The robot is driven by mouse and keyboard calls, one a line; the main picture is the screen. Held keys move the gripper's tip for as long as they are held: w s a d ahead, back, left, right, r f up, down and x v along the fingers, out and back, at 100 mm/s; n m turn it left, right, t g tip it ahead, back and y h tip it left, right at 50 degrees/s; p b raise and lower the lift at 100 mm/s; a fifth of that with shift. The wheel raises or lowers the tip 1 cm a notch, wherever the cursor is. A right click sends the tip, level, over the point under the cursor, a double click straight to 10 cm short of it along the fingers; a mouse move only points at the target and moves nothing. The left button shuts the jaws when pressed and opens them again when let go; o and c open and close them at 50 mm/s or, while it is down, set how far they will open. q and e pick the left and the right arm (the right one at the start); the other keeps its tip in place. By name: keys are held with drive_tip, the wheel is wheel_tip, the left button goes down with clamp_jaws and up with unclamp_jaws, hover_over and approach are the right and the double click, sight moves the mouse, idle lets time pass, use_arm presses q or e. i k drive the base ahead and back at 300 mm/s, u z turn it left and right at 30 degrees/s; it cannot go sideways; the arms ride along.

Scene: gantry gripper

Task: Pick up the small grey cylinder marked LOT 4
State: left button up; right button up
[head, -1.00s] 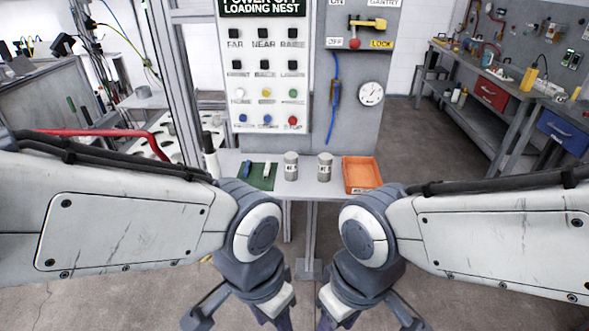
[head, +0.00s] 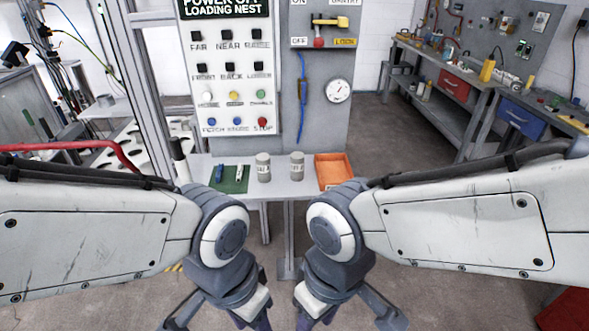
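Two small grey cylinders stand upright on the shelf below the control panel, a left one (head: 263,167) and a right one (head: 297,166). Each has a pale label with dark print, too small for me to read, so I cannot tell which is LOT 4. My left gripper (head: 215,318) and my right gripper (head: 350,318) hang low at the bottom edge, well below and in front of the shelf. Their fingers are spread and nothing shows between them; the fingertips are partly cut off by the frame.
A green mat (head: 229,186) with small items lies left of the cylinders. An orange tray (head: 332,158) stands right of them. A button panel (head: 232,85) rises behind the shelf (head: 283,188). A workbench (head: 440,100) stands at the right, with open floor before it.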

sight(263, 160)
drive_tip(key=z, duration=0.15)
drive_tip(key=k, duration=0.4)
drive_tip(key=u, duration=1.1)
drive_tip(key=i, duration=1.55)
drive_tip(key=z, duration=0.9)
drive_tip(key=i, duration=0.65)
drive_tip(key=z, duration=0.65)
